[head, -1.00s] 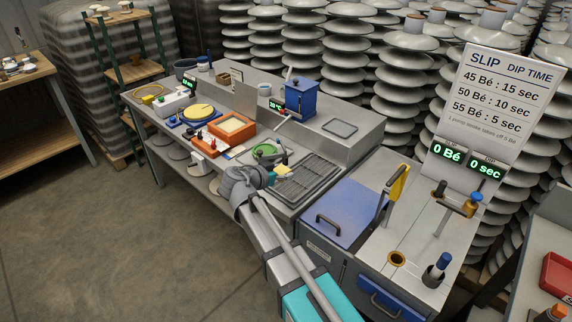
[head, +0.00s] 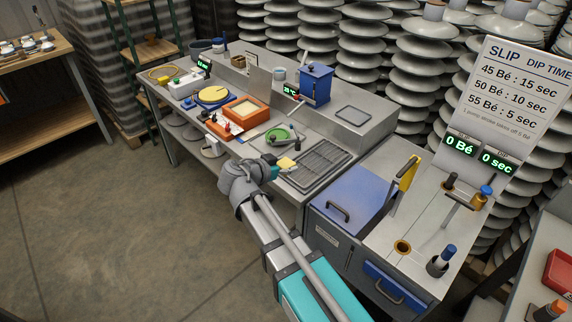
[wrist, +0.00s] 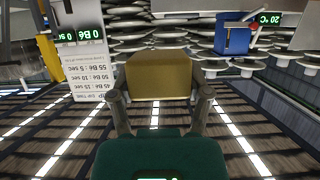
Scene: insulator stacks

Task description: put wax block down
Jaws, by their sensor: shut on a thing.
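In the head view the wax block (head: 287,163) shows as a small yellow patch at the end of my gripper (head: 277,166), near the front edge of the steel bench (head: 340,118). It appears just left of the dark slatted rack (head: 318,164). I cannot tell from these frames how high the block is above the bench.
A round green dish (head: 279,134) lies behind the block. An orange tray (head: 246,108) with pale contents and a yellow disc (head: 213,94) stand farther left. A blue container (head: 316,84) stands at the back. A blue-lidded cabinet (head: 355,196) is to the right.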

